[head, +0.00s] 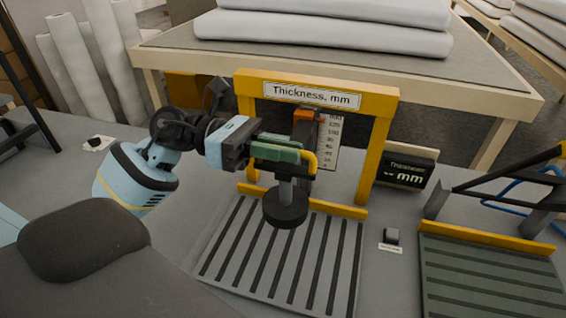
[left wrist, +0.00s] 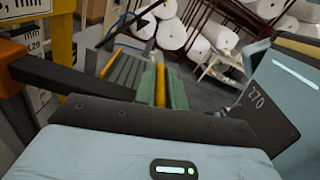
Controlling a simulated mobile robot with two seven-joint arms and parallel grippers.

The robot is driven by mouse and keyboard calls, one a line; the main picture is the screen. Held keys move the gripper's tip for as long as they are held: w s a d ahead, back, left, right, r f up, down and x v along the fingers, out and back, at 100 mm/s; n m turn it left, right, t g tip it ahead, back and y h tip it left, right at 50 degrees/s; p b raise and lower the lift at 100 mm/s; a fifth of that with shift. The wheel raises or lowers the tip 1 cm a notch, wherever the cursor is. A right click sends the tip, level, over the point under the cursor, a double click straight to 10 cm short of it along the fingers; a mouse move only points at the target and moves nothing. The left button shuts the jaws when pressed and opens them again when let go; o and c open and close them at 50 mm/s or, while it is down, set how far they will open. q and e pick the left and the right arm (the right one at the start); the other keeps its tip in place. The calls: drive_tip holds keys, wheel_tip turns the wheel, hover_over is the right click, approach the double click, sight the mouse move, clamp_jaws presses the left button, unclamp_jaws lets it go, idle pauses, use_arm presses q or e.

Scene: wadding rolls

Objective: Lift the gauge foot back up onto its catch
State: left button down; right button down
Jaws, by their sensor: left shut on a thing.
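The gauge foot (head: 285,210) is a dark round disc on a grey stem, below the orange frame (head: 388,115) labelled "Thickness, mm". It appears raised above the slatted grey plate (head: 225,265). An orange-topped slide (head: 304,118) stands by the upper part of the scale (head: 330,140). My left gripper (head: 300,155) reaches in from the left, its green fingers shut on the yellow handle (head: 313,162) of the foot. In the left wrist view the yellow handle (left wrist: 160,85) lies between the green fingers. The catch cannot be clearly made out. My right gripper is not in view.
A display reading "mm" (head: 408,172) stands right of the frame. A small dark block (head: 391,236) lies on the table before it. A green ribbed plate (head: 490,280) is at right. White rolls (head: 320,35) lie on a table behind.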

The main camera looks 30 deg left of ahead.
use_arm(q)
drive_tip(key=shift+r, duration=0.4)
drive_tip(key=c, duration=1.8)
unclamp_jaws()
drive_tip(key=o, duration=0.3)
drive_tip(key=shift+f, duration=0.15)
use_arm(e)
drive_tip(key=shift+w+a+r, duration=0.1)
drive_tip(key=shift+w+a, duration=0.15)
